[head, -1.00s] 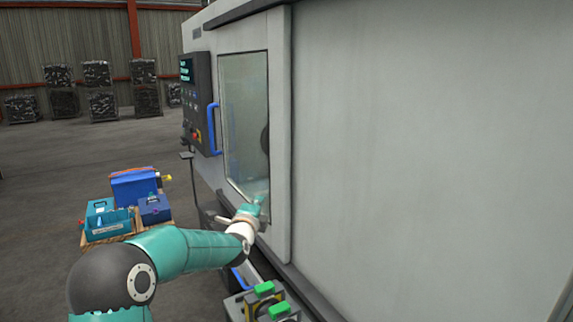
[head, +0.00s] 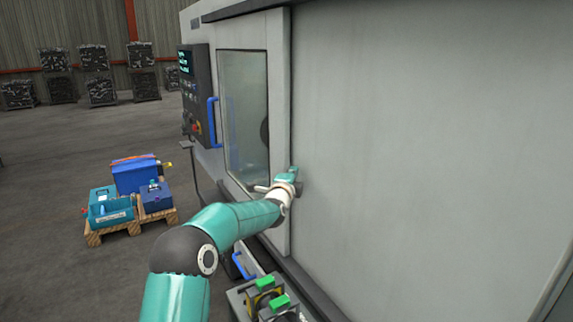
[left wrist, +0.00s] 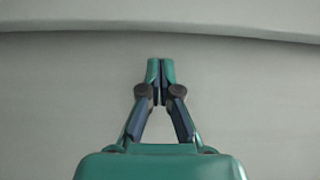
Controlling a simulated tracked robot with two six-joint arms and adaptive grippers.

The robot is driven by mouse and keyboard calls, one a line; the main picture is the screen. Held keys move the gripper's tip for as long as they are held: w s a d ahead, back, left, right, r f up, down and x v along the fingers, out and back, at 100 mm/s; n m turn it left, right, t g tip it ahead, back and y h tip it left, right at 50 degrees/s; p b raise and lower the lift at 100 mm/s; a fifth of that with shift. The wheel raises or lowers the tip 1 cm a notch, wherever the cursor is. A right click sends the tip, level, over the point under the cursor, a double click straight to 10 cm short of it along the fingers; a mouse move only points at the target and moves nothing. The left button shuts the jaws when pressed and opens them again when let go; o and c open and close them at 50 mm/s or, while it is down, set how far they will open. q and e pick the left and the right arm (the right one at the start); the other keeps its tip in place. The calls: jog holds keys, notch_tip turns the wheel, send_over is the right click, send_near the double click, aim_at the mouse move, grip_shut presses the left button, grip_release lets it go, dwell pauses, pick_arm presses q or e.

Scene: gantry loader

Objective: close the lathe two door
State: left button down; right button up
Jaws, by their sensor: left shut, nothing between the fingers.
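The lathe door (head: 278,90) is a pale grey panel with a tall window (head: 243,115) and a blue vertical handle (head: 212,122) at its left edge, beside the control panel. I cannot tell whether any gap stands open at the door's edges. My left gripper (head: 293,172) is at the lower right edge of the door, in front of the grey housing. In the left wrist view its fingers (left wrist: 160,68) are together and empty, facing a plain grey surface. Whether they touch it is unclear. My right gripper is not in view.
A dark control panel (head: 196,95) hangs left of the door. Below my left forearm are green-topped parts (head: 273,292) and another blue handle (head: 242,265). A pallet with blue and teal boxes (head: 132,177) stands on the floor at left. Open floor lies behind it.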

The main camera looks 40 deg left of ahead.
aim_at(289, 164)
pick_arm(q)
jog(key=a, duration=0.2)
jog(key=a+p, duration=0.1)
jog(key=shift+w+a, duration=0.15)
jog(key=shift+w, duration=0.15)
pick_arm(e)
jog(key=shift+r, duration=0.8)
pick_arm(q)
jog(key=shift+a, duration=0.15)
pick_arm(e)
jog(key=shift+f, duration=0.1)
